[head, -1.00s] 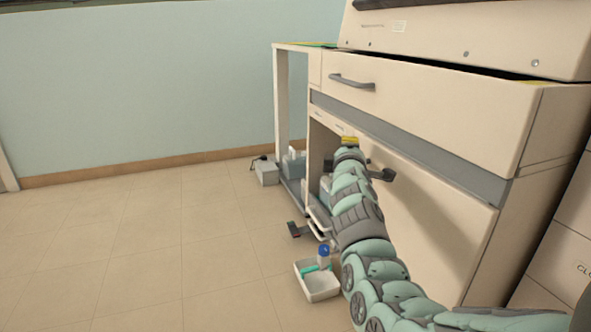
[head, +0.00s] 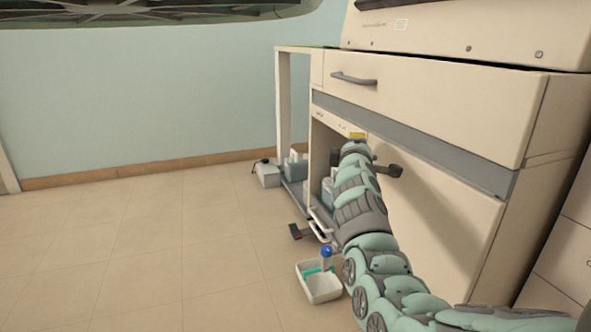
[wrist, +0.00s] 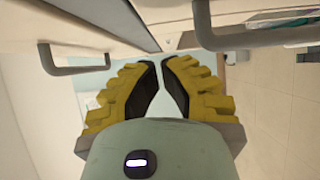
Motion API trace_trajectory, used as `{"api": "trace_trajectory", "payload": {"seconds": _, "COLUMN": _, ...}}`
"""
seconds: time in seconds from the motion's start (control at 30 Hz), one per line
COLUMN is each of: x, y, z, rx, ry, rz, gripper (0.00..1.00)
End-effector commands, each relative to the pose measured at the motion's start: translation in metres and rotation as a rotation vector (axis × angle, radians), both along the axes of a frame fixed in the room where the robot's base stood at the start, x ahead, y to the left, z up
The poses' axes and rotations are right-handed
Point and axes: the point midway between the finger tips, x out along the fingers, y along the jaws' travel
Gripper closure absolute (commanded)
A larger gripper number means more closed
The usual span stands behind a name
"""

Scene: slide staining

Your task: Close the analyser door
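The analyser (head: 430,110) is the large cream cabinet on the right in the head view. Its lower front panel (head: 450,225), which looks like the door, stands beside an open compartment (head: 322,150); its exact angle is hard to tell. My arm reaches to the front of this opening, and my gripper (head: 357,137) is mostly hidden behind my arm's end. In the wrist view my gripper (wrist: 160,65) has yellow fingers with dark pads, tips almost together and nothing between them. A grey bar handle (wrist: 80,68) is left of the fingers, apart from them.
A drawer handle (head: 353,78) is above the lower panel. A second bar handle shows in the wrist view (wrist: 255,38). A white tray (head: 322,289) with a blue-capped bottle is on the floor near my arm. A grey box (head: 266,174) stands farther back. The floor at left is clear.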

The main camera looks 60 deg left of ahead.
Motion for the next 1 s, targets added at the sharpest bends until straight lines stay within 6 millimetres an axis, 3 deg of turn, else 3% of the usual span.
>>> {"api": "trace_trajectory", "payload": {"seconds": 1.0, "x": -0.077, "y": -0.072, "z": 0.0, "rx": 0.001, "ry": 0.003, "rz": 0.003, "gripper": 1.0}}
